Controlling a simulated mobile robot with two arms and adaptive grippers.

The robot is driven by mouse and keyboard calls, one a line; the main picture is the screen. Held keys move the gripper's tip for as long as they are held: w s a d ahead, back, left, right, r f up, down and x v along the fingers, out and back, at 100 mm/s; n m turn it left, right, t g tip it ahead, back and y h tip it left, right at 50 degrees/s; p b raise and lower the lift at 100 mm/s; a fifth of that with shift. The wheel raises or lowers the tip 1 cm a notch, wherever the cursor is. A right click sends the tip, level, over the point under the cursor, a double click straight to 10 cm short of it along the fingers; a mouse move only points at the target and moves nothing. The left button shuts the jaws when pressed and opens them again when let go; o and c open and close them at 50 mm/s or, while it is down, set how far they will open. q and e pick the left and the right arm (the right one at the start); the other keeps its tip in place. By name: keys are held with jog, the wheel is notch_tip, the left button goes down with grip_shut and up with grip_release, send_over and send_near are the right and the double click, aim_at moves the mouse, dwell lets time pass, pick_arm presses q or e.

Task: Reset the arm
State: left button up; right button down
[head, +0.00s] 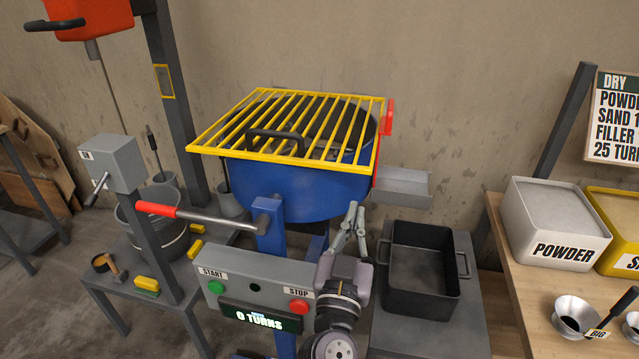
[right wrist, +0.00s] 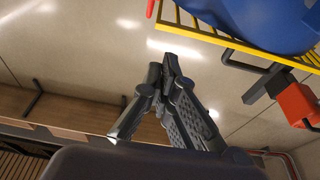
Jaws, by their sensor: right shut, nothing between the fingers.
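My right gripper (head: 350,222) is shut and empty. It points up in front of the blue mixer drum (head: 300,188), above the control box, and in the head view it stands apart from the black tray. In the right wrist view its fingertips (right wrist: 163,62) come together with nothing between them. The mixer has a yellow grid lid (head: 222,132) with a black handle, lying closed over the drum. My left gripper is not in view.
A control box (head: 240,282) with START and STOP buttons reads 0 TURNS. A black tray (head: 420,290) sits right of my gripper, below the grey chute (head: 400,184). A red-handled lever (head: 190,213) sticks out left. A POWDER bin (head: 555,222) stands on the right bench.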

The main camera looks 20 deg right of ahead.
jog(key=s+d+f+n+g+y, duration=0.2)
jog(key=s+f+g+y, duration=0.15)
jog(key=f, duration=0.65)
jog(key=s+d+f+n+g+y, duration=0.1)
jog(key=s+d+f+g+y, duration=0.15)
jog(key=s+f+g, duration=0.45)
jog(key=s+a+f+n+g+y, duration=0.3)
jog(key=s+a+f+n+y, duration=0.3)
jog(key=s+f, duration=0.5)
notch_tip(320, 180, down, 22)
jog(key=g+p, duration=0.2)
jog(key=s+d+f+p, duration=0.2)
jog(key=s+f, duration=1.3)
jog(key=s, duration=0.3)
jog(key=shift+s+f+g+p, duration=0.15)
jog(key=shift+f+g+p, duration=0.2)
jog(key=shift+g, duration=0.1)
